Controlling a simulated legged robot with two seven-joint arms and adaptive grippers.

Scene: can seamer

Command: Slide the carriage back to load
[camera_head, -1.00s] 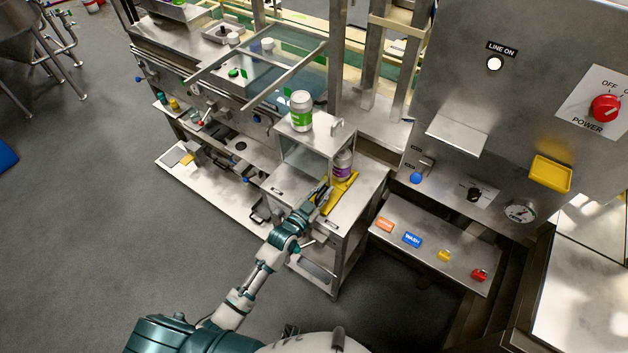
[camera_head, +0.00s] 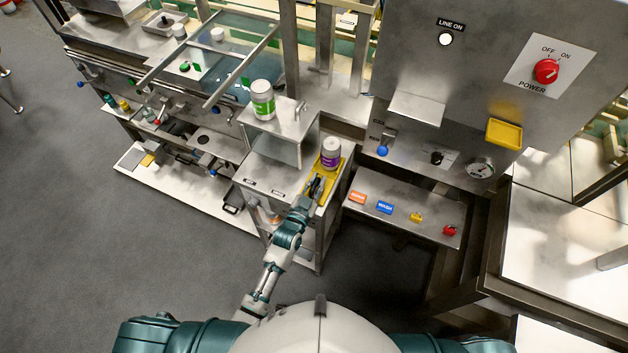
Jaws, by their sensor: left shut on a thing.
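The yellow carriage (camera_head: 346,162) lies on the steel bench top, beside the raised steel box. A can with a purple label and white top (camera_head: 331,153) stands upright on the carriage. My left gripper (camera_head: 316,185) reaches in from below and is shut at the near end of the carriage, in front of the can. The fingers cover the part they grip. My right gripper is not in view.
A green-labelled white can (camera_head: 263,100) stands on the steel box (camera_head: 283,124). To the right is a low shelf (camera_head: 437,222) with coloured blocks. Behind it rises a control panel with a red power knob (camera_head: 546,70). Open floor lies at left.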

